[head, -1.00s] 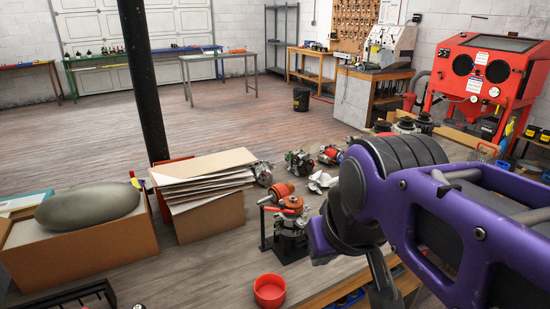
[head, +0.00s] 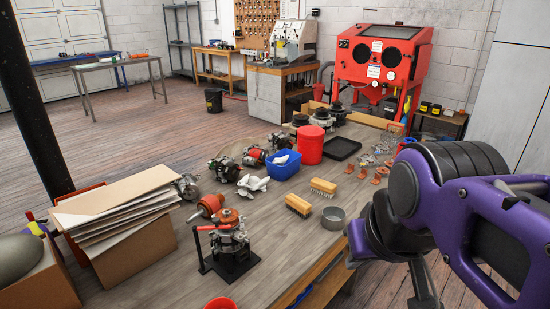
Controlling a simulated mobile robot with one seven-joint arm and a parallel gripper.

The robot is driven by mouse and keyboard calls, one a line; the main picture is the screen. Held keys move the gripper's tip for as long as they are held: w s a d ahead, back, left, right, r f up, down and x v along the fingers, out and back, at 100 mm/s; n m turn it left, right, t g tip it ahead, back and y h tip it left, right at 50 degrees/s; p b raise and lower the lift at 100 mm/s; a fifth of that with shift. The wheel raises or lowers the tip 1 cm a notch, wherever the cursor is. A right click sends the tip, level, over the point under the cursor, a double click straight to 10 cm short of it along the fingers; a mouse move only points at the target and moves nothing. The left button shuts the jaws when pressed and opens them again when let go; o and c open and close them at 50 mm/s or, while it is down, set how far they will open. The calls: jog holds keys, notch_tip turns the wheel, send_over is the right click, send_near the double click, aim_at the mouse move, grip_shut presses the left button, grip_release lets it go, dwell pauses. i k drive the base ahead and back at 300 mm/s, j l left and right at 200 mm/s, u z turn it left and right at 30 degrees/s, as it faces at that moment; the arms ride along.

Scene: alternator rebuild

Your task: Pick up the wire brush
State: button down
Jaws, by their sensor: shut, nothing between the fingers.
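Two brushes with tan wooden backs lie on the long wooden workbench (head: 270,240). The nearer brush (head: 298,205) shows dark bristles along its side. The farther brush (head: 323,187) lies just behind it and to the right, with paler bristles. I cannot tell from here which of them is the wire brush. Both lie apart from my purple arm, which is folded at the right of the head view. I cannot make out my gripper or its fingers.
A grey ring-shaped cup (head: 333,218) stands right of the nearer brush. A blue bin (head: 284,168), a red container (head: 310,146) and a black tray (head: 342,149) stand behind. An alternator on a black stand (head: 232,248) is at front left. Bare benchtop lies before the brushes.

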aim_at(300, 205)
jog(key=i+l+u, duration=0.15)
jog(key=u, duration=0.35)
jog(key=l+u, duration=0.25)
jog(key=u, duration=0.25)
jog(key=i+l+u, duration=0.15)
jog(key=l, duration=0.25)
jog(key=l+u, duration=0.2)
jog(key=l, duration=0.2)
jog(key=i+l, duration=0.1)
jog(key=l, duration=0.3)
jog(key=l+u, duration=0.1)
jog(key=l, duration=0.35)
jog(key=k+u, duration=0.1)
jog(key=j+u, duration=0.1)
jog(key=l+z, duration=0.1)
jog(key=l, duration=0.2)
jog(key=i+l, duration=0.15)
jog(key=l, duration=0.15)
jog(key=z, duration=0.05)
